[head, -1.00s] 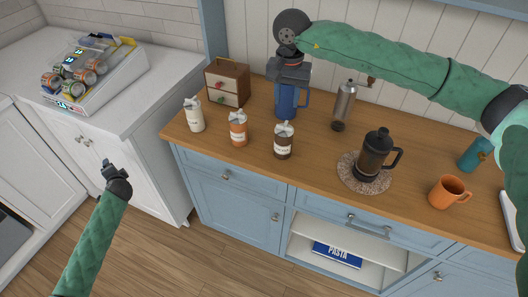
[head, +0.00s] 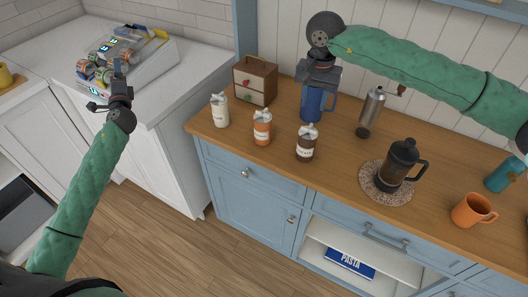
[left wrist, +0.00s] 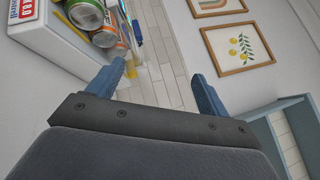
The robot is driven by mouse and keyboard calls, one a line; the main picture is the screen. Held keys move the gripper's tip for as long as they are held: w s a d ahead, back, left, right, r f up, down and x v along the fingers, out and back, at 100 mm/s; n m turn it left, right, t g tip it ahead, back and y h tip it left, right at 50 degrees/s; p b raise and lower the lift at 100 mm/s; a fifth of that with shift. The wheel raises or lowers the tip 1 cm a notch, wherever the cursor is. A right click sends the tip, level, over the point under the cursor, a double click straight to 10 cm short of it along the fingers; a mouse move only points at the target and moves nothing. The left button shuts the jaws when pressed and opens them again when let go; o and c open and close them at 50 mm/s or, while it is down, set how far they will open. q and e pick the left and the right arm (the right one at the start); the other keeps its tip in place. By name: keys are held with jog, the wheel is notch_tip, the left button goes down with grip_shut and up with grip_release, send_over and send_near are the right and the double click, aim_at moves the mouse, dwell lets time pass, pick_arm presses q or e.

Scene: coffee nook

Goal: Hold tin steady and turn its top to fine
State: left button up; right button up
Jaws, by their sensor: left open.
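Several tins, some with orange bands, lie in a white tray (head: 150,72) on the white counter at the left; one tin (head: 104,75) shows beside my left gripper (head: 108,88). In the left wrist view, an orange-banded tin (left wrist: 108,34) and a green-yellow one lie at upper left, apart from the open, empty fingers (left wrist: 158,86). Which tin is meant, and its top, I cannot tell. My right gripper (head: 320,82) is over the top of a blue handled jug (head: 312,103) on the wooden counter. Its fingertips are hard to make out, and whether it grips the jug is unclear.
Three labelled jars (head: 262,128), a small drawer box (head: 255,80), a silver hand grinder (head: 373,108), a French press (head: 401,165) on a round mat and an orange mug (head: 473,210) stand on the wooden counter.

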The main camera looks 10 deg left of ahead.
pick_arm(q)
jog(key=d+f+m+h, duration=0.1)
jog(key=d+m+h, duration=0.6)
jog(key=d, duration=0.9)
jog(key=d+f+m+h, duration=0.1)
jog(key=d+m+h, duration=0.7)
jog(key=d, duration=0.8)
jog(key=d+f+m+h, duration=0.1)
jog(key=d+m+h, duration=0.7)
jog(key=d, duration=0.8)
jog(key=shift+f+m, duration=0.35)
jog(key=shift+m, duration=0.35)
jog(key=s+d+f+m+g+h, duration=0.2)
jog(key=s+d+m+g+h, duration=0.15)
jog(key=d, duration=0.55)
jog(key=m+g+y, duration=0.2)
send_near(299, 147)
jog(key=x, duration=0.5)
jog(key=shift+d+r, duration=0.1)
jog(key=shift+d, duration=0.05)
jog(key=shift+x, duration=3.8)
